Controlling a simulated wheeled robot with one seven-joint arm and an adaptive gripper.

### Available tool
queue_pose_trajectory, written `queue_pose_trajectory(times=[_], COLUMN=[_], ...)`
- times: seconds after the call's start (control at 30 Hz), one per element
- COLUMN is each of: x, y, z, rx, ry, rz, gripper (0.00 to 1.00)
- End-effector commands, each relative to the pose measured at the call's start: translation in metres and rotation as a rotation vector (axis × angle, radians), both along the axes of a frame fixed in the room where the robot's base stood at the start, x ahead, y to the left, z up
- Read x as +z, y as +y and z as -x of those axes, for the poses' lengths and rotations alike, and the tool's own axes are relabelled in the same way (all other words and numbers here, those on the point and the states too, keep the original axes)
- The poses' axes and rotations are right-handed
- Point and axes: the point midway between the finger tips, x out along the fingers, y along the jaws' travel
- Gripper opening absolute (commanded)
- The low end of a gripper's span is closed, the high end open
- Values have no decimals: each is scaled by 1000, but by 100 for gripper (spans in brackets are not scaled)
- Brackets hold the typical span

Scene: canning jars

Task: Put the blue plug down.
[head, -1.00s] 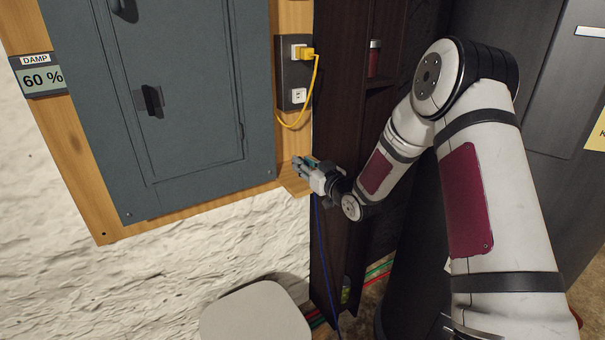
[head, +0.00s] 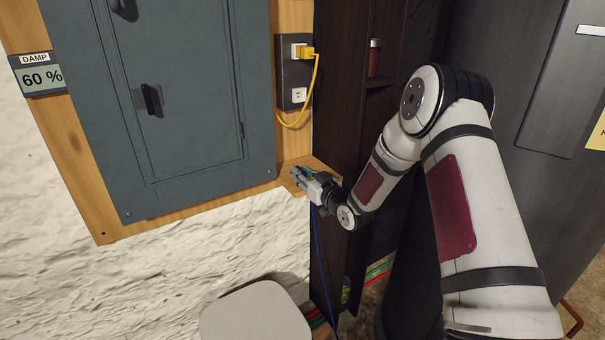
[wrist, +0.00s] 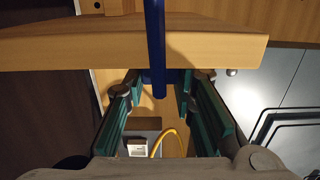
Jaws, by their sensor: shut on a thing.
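My gripper (head: 299,177) is shut on the blue plug (wrist: 162,76), at the small wooden shelf (head: 317,163) below the outlet box. In the wrist view the teal-padded fingers of my gripper (wrist: 158,84) reach to either side of the plug, which is mostly hidden. Its blue cord (wrist: 155,35) crosses in front of the shelf edge (wrist: 215,45) there. In the head view the cord (head: 319,250) hangs down from my gripper towards the floor. I cannot tell whether the plug touches the shelf.
The outlet box (head: 294,72) has a yellow plug (head: 304,53) in its upper socket, with a looping yellow cord (head: 315,90); the lower socket (head: 299,95) is empty. A grey electrical panel (head: 190,100) is on the left. A dark shelving unit (head: 340,110) stands right of the shelf.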

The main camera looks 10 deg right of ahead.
Motion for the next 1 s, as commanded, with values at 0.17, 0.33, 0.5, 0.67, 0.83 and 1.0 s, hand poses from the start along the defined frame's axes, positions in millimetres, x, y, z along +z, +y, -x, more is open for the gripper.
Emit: queue_pose_trajectory(times=[0.17,0.33,0.5,0.67,0.83,1.0], x=[-1,-1,4,7,9,10], y=[0,0,0,-6,-18,-28], z=[0,0,0,17,52,84], rx=[0,0,0,-1,-2,-2], ry=[0,0,0,3,4,3], rz=[0,0,1,0,0,0], gripper=[44,44,44,44,44,44])
